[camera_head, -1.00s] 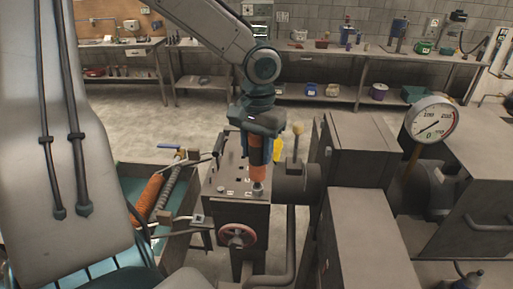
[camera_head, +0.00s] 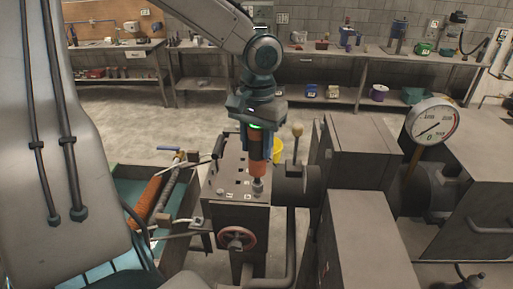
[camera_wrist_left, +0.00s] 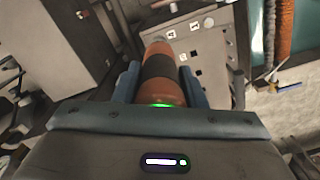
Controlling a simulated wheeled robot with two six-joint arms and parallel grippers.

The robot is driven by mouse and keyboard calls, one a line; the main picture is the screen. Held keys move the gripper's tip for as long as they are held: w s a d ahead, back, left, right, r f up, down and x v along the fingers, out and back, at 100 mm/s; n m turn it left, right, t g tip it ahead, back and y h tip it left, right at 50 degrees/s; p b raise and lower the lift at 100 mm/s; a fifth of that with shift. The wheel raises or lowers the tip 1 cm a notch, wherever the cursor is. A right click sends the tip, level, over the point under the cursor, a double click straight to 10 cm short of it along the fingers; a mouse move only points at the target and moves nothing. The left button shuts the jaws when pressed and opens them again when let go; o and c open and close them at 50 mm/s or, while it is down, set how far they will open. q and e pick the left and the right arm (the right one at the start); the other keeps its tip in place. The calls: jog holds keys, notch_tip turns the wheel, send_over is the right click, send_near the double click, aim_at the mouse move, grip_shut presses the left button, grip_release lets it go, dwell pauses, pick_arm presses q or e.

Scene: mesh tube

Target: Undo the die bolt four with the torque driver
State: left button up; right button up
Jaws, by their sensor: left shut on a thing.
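My left gripper (camera_head: 258,150) is shut on the orange and dark torque driver (camera_head: 258,170), which points downward. In the left wrist view the driver (camera_wrist_left: 162,72) sits between the two blue-grey fingers, with a green glow at its near end. The driver's tip is at the right front part of the grey die box top (camera_head: 230,181). Several dark holes and small white labels show on that top. The driver hides the spot under its tip, so I cannot tell whether it is seated on die bolt four. My right gripper is not in view.
A dark cylinder (camera_head: 296,185) and large grey machine housing (camera_head: 365,150) stand close on the right. A pressure gauge (camera_head: 432,121) rises behind.

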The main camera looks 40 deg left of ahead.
pick_arm(q)
jog(key=shift+r, duration=2.1)
